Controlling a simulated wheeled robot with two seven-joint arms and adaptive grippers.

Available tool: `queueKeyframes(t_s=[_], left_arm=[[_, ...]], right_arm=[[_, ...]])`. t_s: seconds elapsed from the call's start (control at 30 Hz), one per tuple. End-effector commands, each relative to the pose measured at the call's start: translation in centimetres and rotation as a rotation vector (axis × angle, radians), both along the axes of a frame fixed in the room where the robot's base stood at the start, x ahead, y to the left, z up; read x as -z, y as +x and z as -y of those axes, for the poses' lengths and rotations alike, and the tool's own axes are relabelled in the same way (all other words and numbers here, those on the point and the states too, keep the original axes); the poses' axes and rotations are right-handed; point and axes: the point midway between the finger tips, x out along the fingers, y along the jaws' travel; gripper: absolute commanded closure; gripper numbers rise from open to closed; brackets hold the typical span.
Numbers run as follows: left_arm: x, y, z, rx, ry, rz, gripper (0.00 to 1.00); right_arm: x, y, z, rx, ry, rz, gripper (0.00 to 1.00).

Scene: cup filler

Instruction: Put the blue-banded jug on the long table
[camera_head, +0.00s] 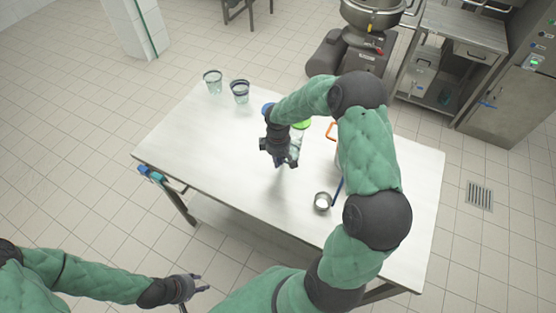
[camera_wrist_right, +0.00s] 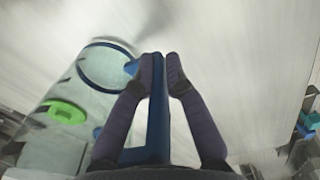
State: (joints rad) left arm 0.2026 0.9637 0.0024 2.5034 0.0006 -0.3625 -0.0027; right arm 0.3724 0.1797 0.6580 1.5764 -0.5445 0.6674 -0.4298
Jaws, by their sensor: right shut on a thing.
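The blue-banded jug (camera_wrist_right: 84,75) is clear with a blue rim and fills the left of the right wrist view. Its blue handle (camera_wrist_right: 158,125) lies between the fingers of my right gripper (camera_wrist_right: 163,62), which is shut on it. In the head view my right gripper (camera_head: 280,160) points down over the middle of the white table (camera_head: 225,160), and the arm and gripper hide most of the jug there. I cannot tell whether the jug's base touches the table. My left gripper (camera_head: 200,284) is empty and open, in front of the table, over the floor.
A clear vessel with a green top (camera_head: 302,125) and an orange handle (camera_head: 332,131) are close by, partly behind my right arm. A small round cup (camera_head: 322,201) with a blue handle is nearer. Two dark-rimmed glasses (camera_head: 240,91) (camera_head: 212,82) stand far left. The table's left part is clear.

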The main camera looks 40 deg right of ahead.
Motion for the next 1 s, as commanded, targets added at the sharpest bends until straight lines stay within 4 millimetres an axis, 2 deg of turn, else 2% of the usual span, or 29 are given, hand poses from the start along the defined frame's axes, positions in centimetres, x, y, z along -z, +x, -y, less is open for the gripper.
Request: queueKeyframes(t_s=[0.03,0.1,0.43,0.53,0.67,1.0], left_arm=[[0.1,0.0,0.0,0.0,0.0,0.0,0.6],[0.1,0.0,0.0,0.0,0.0,0.0,0.6],[0.0,0.0,0.0,0.0,0.0,0.0,0.6],[-0.2,0.0,0.0,0.0,0.0,0.0,0.6],[-0.5,0.0,0.0,0.0,0.0,0.0,0.6],[-1.3,0.0,0.0,0.0,0.0,0.0,0.6]], right_arm=[[0.1,0.0,0.0,0.0,0.0,0.0,0.78],[0.1,0.0,0.0,0.0,0.0,0.0,0.63],[0.0,0.0,0.0,0.0,0.0,0.0,0.63],[-0.6,0.0,0.0,0.0,0.0,0.001,0.63],[-2.4,0.1,0.0,-0.001,-0.002,0.003,0.63],[-9.1,0.1,0.0,-0.001,-0.002,0.003,0.63]])
